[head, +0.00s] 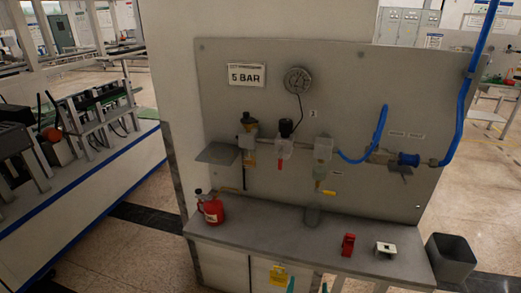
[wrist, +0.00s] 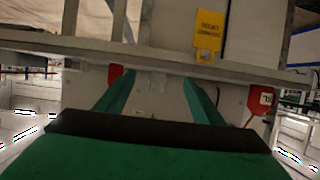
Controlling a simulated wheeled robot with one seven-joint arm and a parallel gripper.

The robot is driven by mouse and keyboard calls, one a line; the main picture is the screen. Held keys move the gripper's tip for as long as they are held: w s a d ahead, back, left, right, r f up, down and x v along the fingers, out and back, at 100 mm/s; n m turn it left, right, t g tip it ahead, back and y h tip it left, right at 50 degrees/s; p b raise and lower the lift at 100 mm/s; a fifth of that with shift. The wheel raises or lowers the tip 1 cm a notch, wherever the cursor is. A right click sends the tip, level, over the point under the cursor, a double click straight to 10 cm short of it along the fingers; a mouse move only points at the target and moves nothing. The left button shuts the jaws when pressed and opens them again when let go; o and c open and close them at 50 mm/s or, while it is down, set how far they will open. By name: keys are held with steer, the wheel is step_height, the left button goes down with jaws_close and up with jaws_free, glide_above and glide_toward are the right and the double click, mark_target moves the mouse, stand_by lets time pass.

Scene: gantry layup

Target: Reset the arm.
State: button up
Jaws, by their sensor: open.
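My gripper (wrist: 157,92) shows in the wrist view as two green fingers spread apart with a gap between them. Nothing is held between them. The fingers point toward the front of a grey bench, below its top edge. In the head view only the green tips of my gripper (head: 308,286) show at the bottom edge, in front of the bench. The rest of the arm is out of that view.
The bench top (head: 300,232) carries a red oil can (head: 211,209), a red block (head: 348,245) and a small white box (head: 385,249). A yellow tag (wrist: 208,32) hangs on the bench front. A grey bin (head: 451,262) stands at right. Floor shows at left.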

steer(key=s+a+f+n+y, duration=0.1)
steer(key=s+a+f, duration=0.3)
steer(key=s, duration=0.4)
steer(key=s+a+f+y, duration=0.1)
steer(key=s+a+f, duration=0.4)
steer(key=s, duration=0.2)
steer(key=s+a+r+n+t, duration=0.1)
steer(key=s+a, duration=0.1)
steer(key=s, duration=0.6)
steer(key=s+a+r+t+y, duration=0.1)
steer(key=s+a, duration=0.1)
steer(key=s, duration=0.7)
steer(key=shift+s+r+n, duration=0.15)
steer(key=shift+r+n, duration=0.1)
steer(key=shift+n, duration=0.15)
steer(key=shift+s+a, duration=0.1)
steer(key=shift+s, duration=0.05)
